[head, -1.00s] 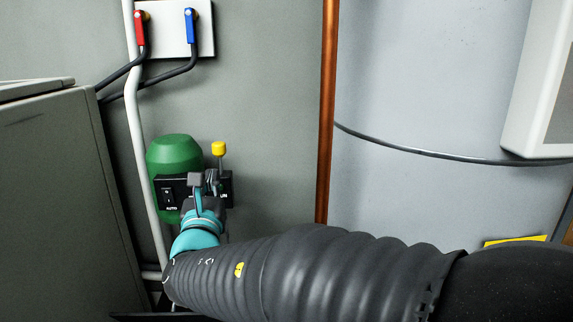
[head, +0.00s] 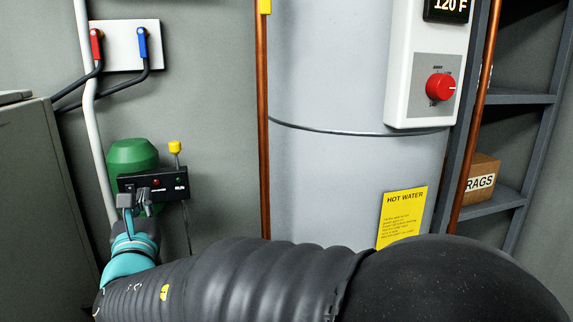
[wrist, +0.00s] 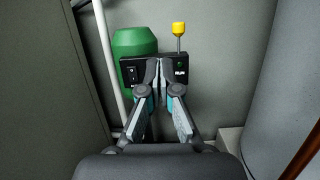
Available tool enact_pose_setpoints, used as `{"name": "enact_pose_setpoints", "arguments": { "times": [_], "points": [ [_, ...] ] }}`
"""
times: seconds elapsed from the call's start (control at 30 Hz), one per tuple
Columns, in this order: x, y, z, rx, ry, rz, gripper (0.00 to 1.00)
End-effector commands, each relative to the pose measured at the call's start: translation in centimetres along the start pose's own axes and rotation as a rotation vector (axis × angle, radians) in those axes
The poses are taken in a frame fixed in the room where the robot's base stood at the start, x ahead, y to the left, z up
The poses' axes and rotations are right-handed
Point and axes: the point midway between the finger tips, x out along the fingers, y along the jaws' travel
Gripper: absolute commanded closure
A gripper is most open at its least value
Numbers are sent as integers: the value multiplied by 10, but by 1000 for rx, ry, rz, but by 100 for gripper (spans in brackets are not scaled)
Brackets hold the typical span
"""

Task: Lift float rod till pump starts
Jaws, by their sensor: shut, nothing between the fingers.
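The float rod, a thin stem topped by a yellow knob (head: 175,147), stands upright above the right part of a black control box (head: 172,187). The knob also shows in the wrist view (wrist: 179,28). The box is in front of the green pump body (head: 132,156). It bears a small red light and a RUN label with a dark green light; I cannot tell if that one is lit. My gripper (head: 139,200) is shut and empty in front of the box. In the wrist view its fingertips (wrist: 157,68) meet below and left of the knob, apart from it, hiding the box's middle.
A grey cabinet (head: 40,200) stands close on the left, and a white pipe (head: 88,120) runs beside the pump. A copper pipe (head: 262,120) and the water heater (head: 340,170) are on the right. Wall is clear between pump and copper pipe.

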Motion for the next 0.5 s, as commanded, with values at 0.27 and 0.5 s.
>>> {"name": "enact_pose_setpoints", "arguments": {
  "times": [0.27, 0.5],
  "points": [
    [-6, -16, -26, 160, 98, -88, 100],
    [-22, -47, -64, 316, 215, -237, 100]
  ]
}}
